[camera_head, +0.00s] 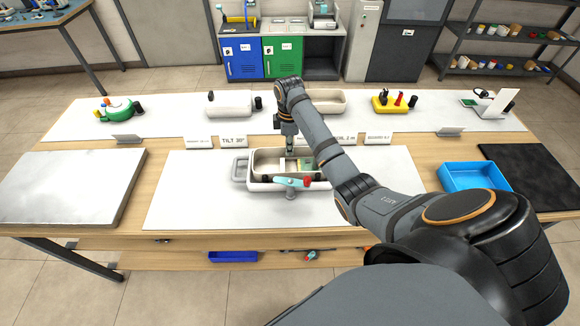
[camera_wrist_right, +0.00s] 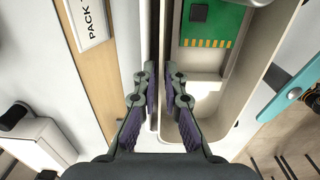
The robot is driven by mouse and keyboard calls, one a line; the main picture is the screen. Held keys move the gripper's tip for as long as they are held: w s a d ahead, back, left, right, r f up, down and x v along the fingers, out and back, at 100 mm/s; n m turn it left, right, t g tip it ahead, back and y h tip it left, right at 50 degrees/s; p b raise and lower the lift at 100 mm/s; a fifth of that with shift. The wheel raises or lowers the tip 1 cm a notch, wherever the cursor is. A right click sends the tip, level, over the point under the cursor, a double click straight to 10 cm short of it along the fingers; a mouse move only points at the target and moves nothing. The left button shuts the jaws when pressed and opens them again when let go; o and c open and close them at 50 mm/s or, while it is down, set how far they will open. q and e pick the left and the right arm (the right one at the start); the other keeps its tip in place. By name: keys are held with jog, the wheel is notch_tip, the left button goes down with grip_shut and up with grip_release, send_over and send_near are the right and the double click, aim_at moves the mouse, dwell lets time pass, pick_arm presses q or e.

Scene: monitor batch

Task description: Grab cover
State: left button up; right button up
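A beige open housing (camera_head: 265,160) sits in a white cradle with a side handle (camera_head: 239,170) at the middle of the front white mat. A green circuit board (camera_head: 305,165) lies inside it; it also shows in the right wrist view (camera_wrist_right: 213,22). My right gripper (camera_head: 290,148) points down at the housing's far wall. In the right wrist view its fingers (camera_wrist_right: 163,78) are partly apart, with the thin pale wall edge running between them; contact is unclear. A separate cover cannot be told for certain; a pale shell (camera_head: 328,100) lies behind my arm. My left gripper is out of view.
A red-and-teal lever clamp (camera_head: 293,182) stands at the housing's near side. Small label signs (camera_head: 233,140) line the strip behind. A blue tray (camera_head: 473,177) and a dark mat (camera_head: 535,172) are on the right. A grey slab (camera_head: 70,187) is on the left.

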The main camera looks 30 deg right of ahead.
grip_shut()
jog(key=shift+r+b, duration=0.1)
jog(key=shift+b, duration=0.25)
notch_tip(320, 180, up, 5)
jog(key=shift+f+p, duration=0.2)
jog(key=shift+p, duration=0.65)
notch_tip(320, 180, up, 5)
jog(key=p, duration=0.5)
jog(key=shift+r, duration=0.2)
